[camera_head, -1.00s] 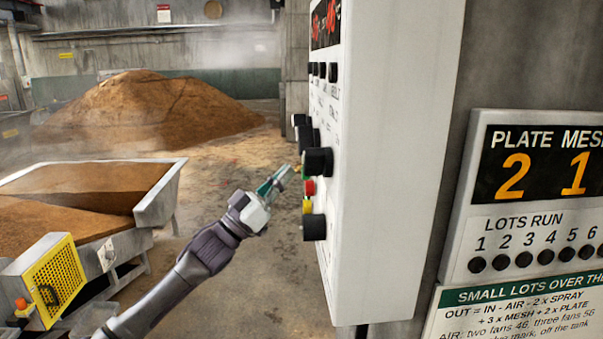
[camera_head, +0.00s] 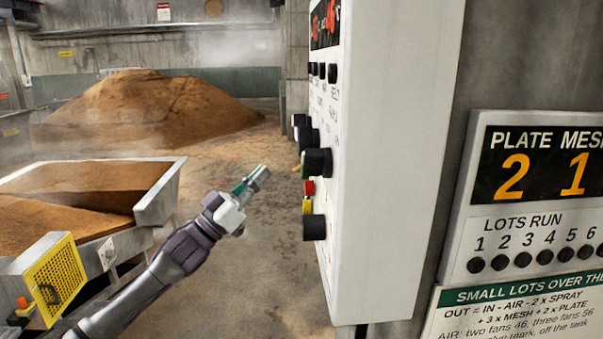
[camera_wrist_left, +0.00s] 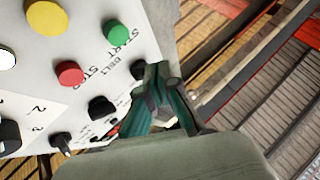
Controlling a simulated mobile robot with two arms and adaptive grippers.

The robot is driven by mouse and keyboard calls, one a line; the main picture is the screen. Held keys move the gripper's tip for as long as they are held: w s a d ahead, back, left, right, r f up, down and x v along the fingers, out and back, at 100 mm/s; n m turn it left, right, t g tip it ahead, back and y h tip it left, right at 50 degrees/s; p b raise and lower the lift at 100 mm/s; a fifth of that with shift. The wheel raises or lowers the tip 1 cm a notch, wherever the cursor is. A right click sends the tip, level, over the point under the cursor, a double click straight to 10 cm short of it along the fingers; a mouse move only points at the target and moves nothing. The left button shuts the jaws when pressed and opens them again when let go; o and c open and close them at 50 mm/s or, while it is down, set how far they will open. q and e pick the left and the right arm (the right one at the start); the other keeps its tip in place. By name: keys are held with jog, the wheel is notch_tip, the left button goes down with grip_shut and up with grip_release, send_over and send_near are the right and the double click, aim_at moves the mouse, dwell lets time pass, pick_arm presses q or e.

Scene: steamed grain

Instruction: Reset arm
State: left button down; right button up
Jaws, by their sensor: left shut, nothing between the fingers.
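My left gripper (camera_head: 253,181) is shut and empty. It is in the air to the left of the white control box (camera_head: 390,170), apart from its buttons and knobs. In the left wrist view the gripper (camera_wrist_left: 165,85) shows its green fingers closed together beside the panel face. On that panel are a green button (camera_wrist_left: 116,32), a red button (camera_wrist_left: 69,73) and a yellow button (camera_wrist_left: 46,17). The words START, BELT and STOP show near them. My right gripper is not in view.
A metal trough of brown grain (camera_head: 165,205) with a yellow guard (camera_head: 55,280) stands at the left. A large grain heap (camera_head: 150,110) lies behind. A display board (camera_head: 530,215) reading PLATE 2, MESH 1 is at the right. Open floor lies between trough and box.

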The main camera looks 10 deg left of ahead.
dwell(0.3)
